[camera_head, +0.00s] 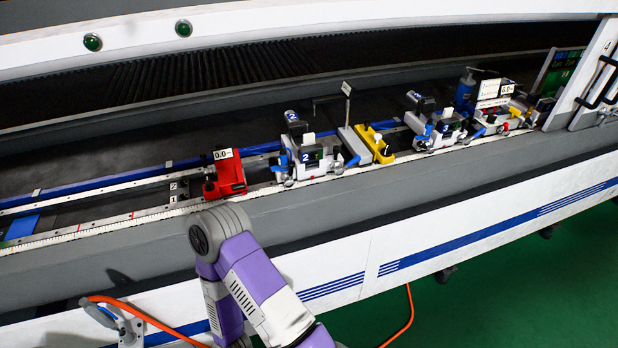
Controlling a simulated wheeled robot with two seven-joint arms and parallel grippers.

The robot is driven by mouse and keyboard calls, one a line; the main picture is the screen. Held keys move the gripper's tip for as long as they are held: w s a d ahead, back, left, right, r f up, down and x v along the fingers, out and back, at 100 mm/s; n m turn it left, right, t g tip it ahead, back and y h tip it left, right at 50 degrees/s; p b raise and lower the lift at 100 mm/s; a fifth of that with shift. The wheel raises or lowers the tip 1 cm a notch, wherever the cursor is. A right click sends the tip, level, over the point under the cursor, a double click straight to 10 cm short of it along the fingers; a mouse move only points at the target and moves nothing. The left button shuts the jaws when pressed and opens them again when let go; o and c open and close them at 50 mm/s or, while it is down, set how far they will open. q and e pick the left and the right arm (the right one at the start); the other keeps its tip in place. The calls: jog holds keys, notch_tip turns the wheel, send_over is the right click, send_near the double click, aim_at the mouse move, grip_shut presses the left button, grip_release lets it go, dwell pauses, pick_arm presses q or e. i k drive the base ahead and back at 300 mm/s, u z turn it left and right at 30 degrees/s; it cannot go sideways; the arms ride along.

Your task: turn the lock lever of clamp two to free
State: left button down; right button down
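Clamp two (318,168) is a white and grey block labelled 2 in blue, sitting on the rail left of the yellow block. A blue part with a 2 (292,116) stands at its upper back. Small blue levers show on its left side and on its right side (353,161). I cannot tell which is the lock lever or how it is set. A purple and grey arm of mine rises from the bottom with its grey joint in front of the rail, left of clamp two.
A red block (226,175) reading 0.0 sits left of clamp two. A yellow block (375,144) and a small sign on a post (346,91) stand to its right. Clamp three (442,130) is farther right. An orange cable (150,318) runs at lower left.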

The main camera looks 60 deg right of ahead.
aim_at(287, 178)
jog(key=k, duration=0.35)
jog(key=z, duration=0.9)
